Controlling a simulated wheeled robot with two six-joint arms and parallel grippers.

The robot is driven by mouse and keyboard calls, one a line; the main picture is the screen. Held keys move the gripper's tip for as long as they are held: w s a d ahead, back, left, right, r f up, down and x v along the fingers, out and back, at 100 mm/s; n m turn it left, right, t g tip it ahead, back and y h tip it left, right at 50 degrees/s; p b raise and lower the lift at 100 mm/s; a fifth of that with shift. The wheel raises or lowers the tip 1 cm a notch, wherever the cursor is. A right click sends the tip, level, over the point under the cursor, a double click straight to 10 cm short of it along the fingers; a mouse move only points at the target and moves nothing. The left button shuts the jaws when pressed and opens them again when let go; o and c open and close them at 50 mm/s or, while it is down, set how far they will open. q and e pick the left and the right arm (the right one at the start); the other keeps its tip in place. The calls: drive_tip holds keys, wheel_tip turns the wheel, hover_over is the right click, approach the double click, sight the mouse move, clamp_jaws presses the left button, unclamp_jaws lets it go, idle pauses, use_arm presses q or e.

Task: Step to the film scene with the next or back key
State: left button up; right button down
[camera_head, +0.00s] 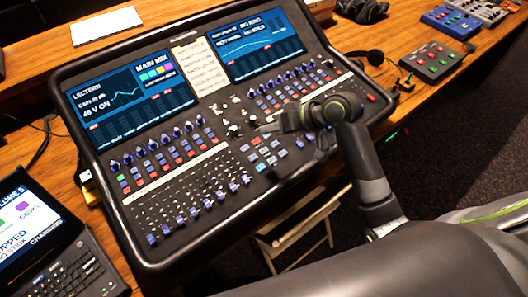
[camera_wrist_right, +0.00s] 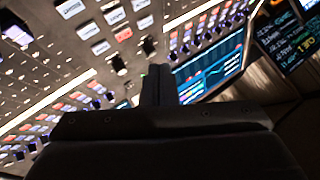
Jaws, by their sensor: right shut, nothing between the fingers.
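The mixing desk (camera_head: 120,185) stands on the wooden table with its two screens at the back. The left screen (camera_head: 130,90) reads MAIN MIX and LECTERN. The right screen (camera_head: 257,45) shows a blue curve and small text; its heading looks like BIG ECHO. A cluster of small white and blue keys (camera_head: 265,155) lies right of the middle; one is red. The same keys (camera_wrist_right: 115,18) show in the right wrist view, their labels too blurred to read. My right gripper (camera_head: 265,128) is shut and empty, over the desk just behind these keys; its fingertips (camera_wrist_right: 158,70) point at the panel. My left gripper is out of view.
A laptop-like device (camera_head: 50,245) stands at the lower left. White paper (camera_head: 106,25) lies at the upper left. Faders and knobs surround the keys.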

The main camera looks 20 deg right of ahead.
sight(264, 150)
drive_tip(key=f+b, duration=0.6)
drive_tip(key=shift+w+a+f, duration=0.1)
drive_tip(key=shift+w+f, duration=0.2)
drive_tip(key=shift+f, duration=0.35)
drive_tip(key=shift+f, duration=0.2)
idle(1.4)
drive_tip(key=shift+w+f, duration=0.1)
drive_tip(key=shift+f, duration=0.1)
drive_tip(key=shift+f, duration=0.35)
idle(0.8)
drive_tip(key=shift+r, duration=0.1)
drive_tip(key=shift+r+p, duration=0.65)
drive_tip(key=shift+p, duration=0.25)
drive_tip(key=shift+r, duration=0.1)
